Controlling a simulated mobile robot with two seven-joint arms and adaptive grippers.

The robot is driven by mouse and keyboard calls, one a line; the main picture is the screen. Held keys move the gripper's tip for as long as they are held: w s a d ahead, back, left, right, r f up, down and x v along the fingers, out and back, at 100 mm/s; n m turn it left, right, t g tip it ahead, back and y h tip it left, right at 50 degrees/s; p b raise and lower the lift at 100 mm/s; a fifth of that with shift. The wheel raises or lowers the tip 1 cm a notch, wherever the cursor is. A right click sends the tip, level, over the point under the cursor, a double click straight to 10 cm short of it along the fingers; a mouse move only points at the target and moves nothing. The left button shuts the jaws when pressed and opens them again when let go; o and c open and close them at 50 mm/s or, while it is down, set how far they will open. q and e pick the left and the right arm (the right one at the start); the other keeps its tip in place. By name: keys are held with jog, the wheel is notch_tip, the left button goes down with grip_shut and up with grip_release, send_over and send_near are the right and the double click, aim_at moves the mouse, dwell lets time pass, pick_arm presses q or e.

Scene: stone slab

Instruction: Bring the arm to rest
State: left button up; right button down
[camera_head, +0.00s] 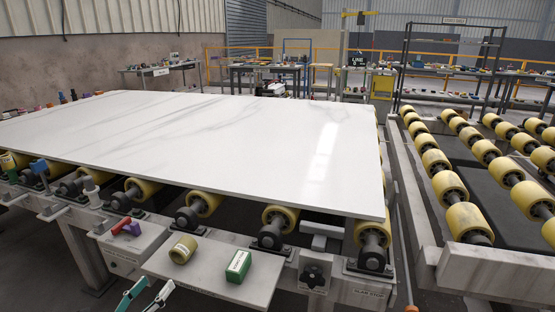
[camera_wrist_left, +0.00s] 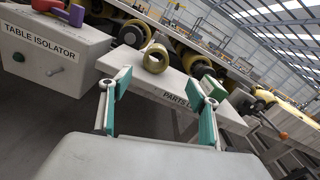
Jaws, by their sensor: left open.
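My left gripper (camera_head: 147,292) shows at the bottom edge of the head view, with two green-padded fingers spread apart. In the left wrist view the same gripper (camera_wrist_left: 158,80) is open, and nothing sits between its fingers. It is in front of a pale shelf (camera_head: 205,282) with a label starting "PARTS" in the wrist view. A yellow tape roll (camera_head: 183,250) lies on the shelf, beyond the fingertips. The roll also shows in the left wrist view (camera_wrist_left: 156,58). A green and white box (camera_head: 238,265) stands to its right in the head view. My right gripper is not in view.
A large white stone slab (camera_head: 220,140) lies on yellow rollers behind the shelf. A box labelled "TABLE ISOLATOR" (camera_wrist_left: 50,55) stands left of the shelf, with red and purple items on top. Another roller conveyor (camera_head: 470,220) runs along the right. Workbenches stand at the back.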

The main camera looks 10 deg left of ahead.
pick_arm(q)
jog(key=s+d+f+n+g+y+p, duration=0.2)
jog(key=s+d+f+n+g+p, duration=0.25)
jog(key=s+d+f+n, duration=0.85)
jog(key=s+d+r+n+g+h+p, duration=0.1)
jog(key=s+d+n+g+h+p, duration=0.1)
jog(key=s+d+n, duration=0.4)
jog(key=d+n+g+h, duration=0.1)
jog(key=d+n, duration=0.4)
jog(key=n, duration=0.5)
jog(key=shift+s+r+n+p, duration=0.3)
jog(key=shift+s+n, duration=0.1)
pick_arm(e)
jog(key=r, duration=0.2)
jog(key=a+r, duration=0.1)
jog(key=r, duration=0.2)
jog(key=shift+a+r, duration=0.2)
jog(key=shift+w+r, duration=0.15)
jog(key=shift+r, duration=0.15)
